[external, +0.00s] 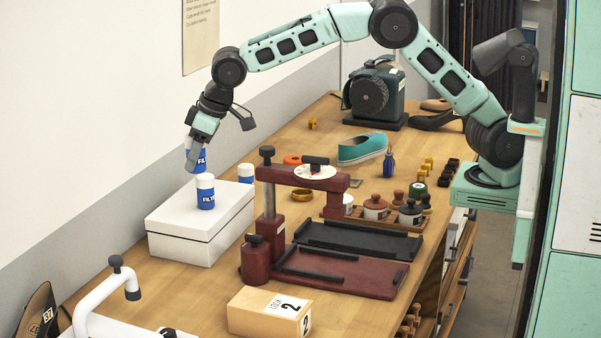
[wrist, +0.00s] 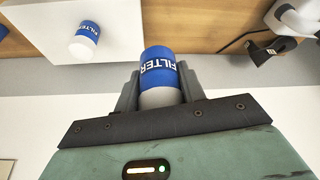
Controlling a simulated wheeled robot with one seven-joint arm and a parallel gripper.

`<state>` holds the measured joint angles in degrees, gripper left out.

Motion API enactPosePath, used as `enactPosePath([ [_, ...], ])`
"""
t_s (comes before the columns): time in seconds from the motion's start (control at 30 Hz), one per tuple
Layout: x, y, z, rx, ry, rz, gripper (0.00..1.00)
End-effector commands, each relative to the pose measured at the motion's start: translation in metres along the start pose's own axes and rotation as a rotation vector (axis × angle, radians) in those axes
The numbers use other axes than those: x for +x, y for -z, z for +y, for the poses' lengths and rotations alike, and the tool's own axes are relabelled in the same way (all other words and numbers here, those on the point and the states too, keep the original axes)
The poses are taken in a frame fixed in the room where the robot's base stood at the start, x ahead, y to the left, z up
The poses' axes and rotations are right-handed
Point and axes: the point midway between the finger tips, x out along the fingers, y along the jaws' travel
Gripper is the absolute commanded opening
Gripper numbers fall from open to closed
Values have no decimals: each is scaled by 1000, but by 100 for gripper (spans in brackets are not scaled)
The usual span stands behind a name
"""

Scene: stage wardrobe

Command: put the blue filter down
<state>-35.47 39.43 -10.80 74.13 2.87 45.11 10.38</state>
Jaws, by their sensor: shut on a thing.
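My gripper (external: 196,150) is shut on a blue filter (external: 198,160), a blue and white cylinder with FILTER lettering. The held filter (wrist: 158,72) shows between the two fingers in the wrist view. It is in the air above the white box (external: 190,236), near the box's wall-side edge. A second blue filter (external: 205,198) stands upright on the box lid; the wrist view also shows it (wrist: 86,38), apart from the held one. A third blue and white cylinder (external: 246,173) is behind the box, partly hidden.
A dark red press (external: 310,182) stands right of the box. A carton (external: 270,312) marked 2 and a white-handled device (external: 100,295) are in front. A teal shoe (external: 362,148) and a grinder-like machine (external: 375,95) are farther back. The lid has free room around the standing filter.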

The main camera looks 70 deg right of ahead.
Motion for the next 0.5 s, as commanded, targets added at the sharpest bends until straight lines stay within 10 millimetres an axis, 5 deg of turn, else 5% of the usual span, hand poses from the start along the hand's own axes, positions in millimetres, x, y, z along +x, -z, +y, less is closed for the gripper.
enactPosePath([
  [0.5, 16, 42, 194, 100, -40, 0, 16],
])
